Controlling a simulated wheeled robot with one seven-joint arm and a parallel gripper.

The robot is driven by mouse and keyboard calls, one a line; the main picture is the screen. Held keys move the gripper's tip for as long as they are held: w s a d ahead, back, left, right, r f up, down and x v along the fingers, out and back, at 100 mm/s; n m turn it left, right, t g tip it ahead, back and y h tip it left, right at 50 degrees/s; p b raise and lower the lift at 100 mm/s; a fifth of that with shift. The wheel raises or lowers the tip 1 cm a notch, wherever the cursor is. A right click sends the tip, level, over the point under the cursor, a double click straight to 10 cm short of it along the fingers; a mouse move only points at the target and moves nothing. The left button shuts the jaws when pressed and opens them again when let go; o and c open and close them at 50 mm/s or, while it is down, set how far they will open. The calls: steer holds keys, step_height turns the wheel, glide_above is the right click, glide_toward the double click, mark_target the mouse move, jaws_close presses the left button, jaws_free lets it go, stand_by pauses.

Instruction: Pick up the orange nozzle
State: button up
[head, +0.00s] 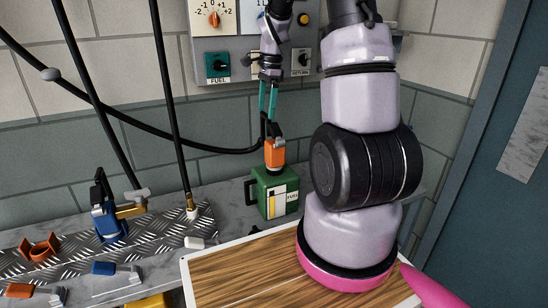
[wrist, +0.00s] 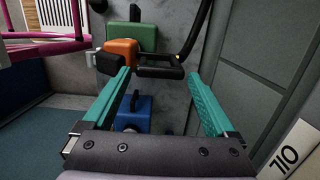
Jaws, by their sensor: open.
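The orange nozzle (head: 275,152) stands on top of the green fuel can (head: 272,193), with a black part and the black hose at its upper end. My gripper (head: 267,115) has teal fingers pointing down just above the nozzle in the head view. There the orange nozzle (wrist: 120,52) lies beyond the left fingertip, in front of the green can (wrist: 133,37). The nozzle looks apart from the fingers, though the exact gap is hard to judge.
The black hose (head: 190,146) sags along the tiled wall to the nozzle. A blue nozzle (head: 108,221) stands on the metal tread plate (head: 150,240) at left, near an empty-looking orange holder (head: 40,248). A wall panel (head: 235,50) with knobs is behind my arm. A wooden board (head: 235,270) is in front.

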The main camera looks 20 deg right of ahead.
steer(key=shift+f, duration=0.45)
steer(key=shift+c, duration=0.3)
jaws_close()
steer(key=shift+r, duration=0.1)
